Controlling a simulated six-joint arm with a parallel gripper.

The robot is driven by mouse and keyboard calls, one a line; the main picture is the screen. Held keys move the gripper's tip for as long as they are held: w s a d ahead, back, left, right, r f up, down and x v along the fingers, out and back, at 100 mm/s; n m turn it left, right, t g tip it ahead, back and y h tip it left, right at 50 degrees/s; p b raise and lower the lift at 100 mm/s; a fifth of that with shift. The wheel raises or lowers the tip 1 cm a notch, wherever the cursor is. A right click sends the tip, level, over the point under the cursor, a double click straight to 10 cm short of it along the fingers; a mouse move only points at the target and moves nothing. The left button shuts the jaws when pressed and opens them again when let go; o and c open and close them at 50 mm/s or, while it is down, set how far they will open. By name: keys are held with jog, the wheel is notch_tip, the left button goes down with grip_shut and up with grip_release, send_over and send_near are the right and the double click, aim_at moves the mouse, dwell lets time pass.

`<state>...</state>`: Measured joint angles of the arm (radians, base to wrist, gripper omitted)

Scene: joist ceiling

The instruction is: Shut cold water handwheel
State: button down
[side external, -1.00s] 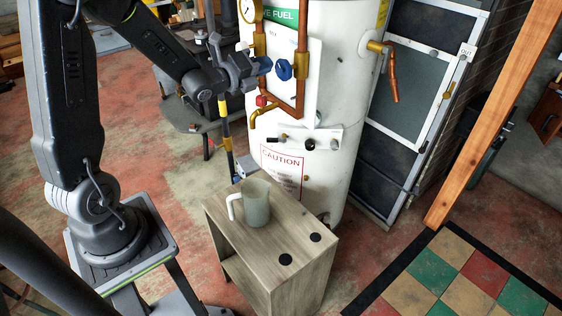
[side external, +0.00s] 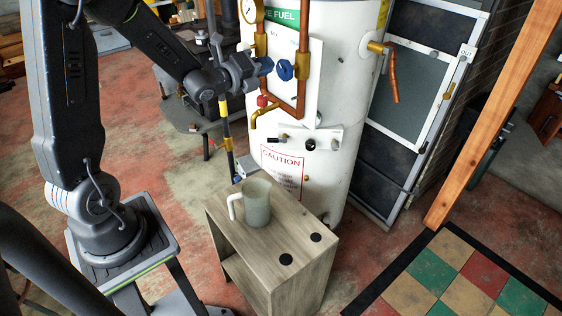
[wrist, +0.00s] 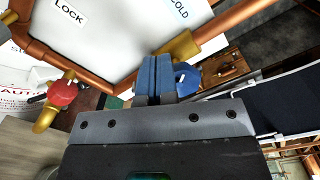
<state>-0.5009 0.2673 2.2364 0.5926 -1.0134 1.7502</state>
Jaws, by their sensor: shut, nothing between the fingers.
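The blue cold water handwheel (side external: 286,70) sits on the copper pipework at the front of the white tank. In the wrist view the handwheel (wrist: 187,79) shows at a brass fitting under a COLD label, partly hidden behind my fingers. My gripper (side external: 266,65) has blue fingertips and is shut and empty. Its tips are just left of the handwheel in the side view. In the wrist view the closed fingers (wrist: 154,76) overlap the handwheel's left side; I cannot tell whether they touch it.
A red valve handle (side external: 263,100) and brass spout (side external: 264,118) are below the gripper. A pressure gauge (side external: 251,10) is above. A wooden post (side external: 490,125) leans at the right.

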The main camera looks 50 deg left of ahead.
jog(key=shift+w+d+r, duration=0.25)
jog(key=shift+w+r, duration=0.2)
jog(key=shift+r, duration=0.05)
jog(key=shift+d+r, duration=0.25)
jog(key=shift+r, duration=0.25)
jog(key=shift+d+r, duration=0.25)
jog(key=shift+r, duration=0.25)
jog(key=shift+a+r, duration=0.2)
jog(key=shift+a, duration=0.05)
jog(key=s, duration=0.6)
jog(key=shift+f, duration=0.25)
